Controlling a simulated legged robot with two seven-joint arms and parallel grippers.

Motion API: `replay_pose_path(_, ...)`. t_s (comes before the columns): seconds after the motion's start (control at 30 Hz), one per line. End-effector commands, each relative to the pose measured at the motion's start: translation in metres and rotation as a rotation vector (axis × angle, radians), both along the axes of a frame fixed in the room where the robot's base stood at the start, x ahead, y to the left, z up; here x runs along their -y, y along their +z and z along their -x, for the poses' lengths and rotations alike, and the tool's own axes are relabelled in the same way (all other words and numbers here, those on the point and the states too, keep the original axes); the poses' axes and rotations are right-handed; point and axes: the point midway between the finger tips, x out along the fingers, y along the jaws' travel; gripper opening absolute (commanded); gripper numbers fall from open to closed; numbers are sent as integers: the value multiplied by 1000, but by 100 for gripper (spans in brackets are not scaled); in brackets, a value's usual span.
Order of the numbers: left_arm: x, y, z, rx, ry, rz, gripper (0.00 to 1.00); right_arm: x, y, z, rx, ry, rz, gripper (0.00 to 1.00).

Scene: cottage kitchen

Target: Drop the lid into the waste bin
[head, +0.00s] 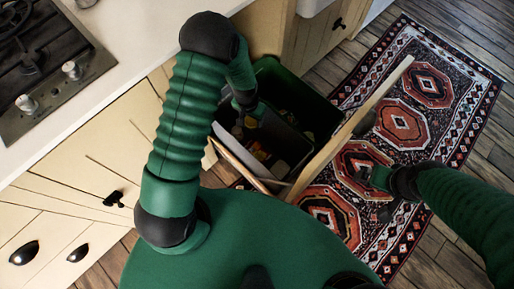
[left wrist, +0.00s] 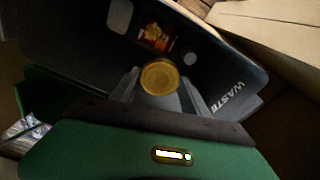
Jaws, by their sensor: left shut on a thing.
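A round gold lid (left wrist: 159,78) is held between the two grey fingers of my left gripper (left wrist: 158,88) in the left wrist view. Below it is the dark inside of the waste bin, with WASTE lettered on its wall (left wrist: 228,98). In the head view the grey bin (head: 290,140) stands in a pulled-out drawer, and my left gripper (head: 240,128) reaches down over its left part. The lid cannot be made out in the head view. My right gripper (head: 372,178) is over the rug, right of the drawer front; its finger gap is unclear.
The drawer's wooden front (head: 345,135) rises right of the bin. A green bin (head: 310,92) stands behind the grey one. Rubbish (left wrist: 158,36) lies inside the waste bin. The counter with the stove (head: 50,65) is at left, and a patterned rug (head: 425,85) covers the floor at right.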

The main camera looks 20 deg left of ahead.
Motion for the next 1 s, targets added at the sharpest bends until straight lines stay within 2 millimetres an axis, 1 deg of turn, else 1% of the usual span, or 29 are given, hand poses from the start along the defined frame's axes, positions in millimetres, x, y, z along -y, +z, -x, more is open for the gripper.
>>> replay_pose_path(0.03, 1, -3, 0, 1, -2, -1, 10, 0, -3, 0, 0, 0, 0, 92)
replay_pose_path(0.23, 3, 0, 0, 1, -3, -3, 10, 0, -1, 0, 0, -1, 0, 92)
replay_pose_path(0.27, 3, 0, 0, 1, -3, -3, 56, 0, -1, 0, 0, -1, 0, 92)
replay_pose_path(0.43, 1, -1, 0, 0, -2, -1, 78, 0, -1, 0, 0, -1, 0, 92)
replay_pose_path(0.77, 1, 2, 0, 1, -2, -1, 78, 0, 0, 0, 0, 0, 0, 92)
replay_pose_path(0.87, 1, 15, 0, 3, -2, -1, 78, 0, 5, 0, 0, 0, 0, 92)
replay_pose_path(0.97, 0, 39, 3, 4, -1, -1, 78, 0, 13, 0, 0, -1, 0, 92)
replay_pose_path(1.0, 0, 51, 4, 5, -1, -1, 78, 0, 17, 0, 0, -1, 0, 92)
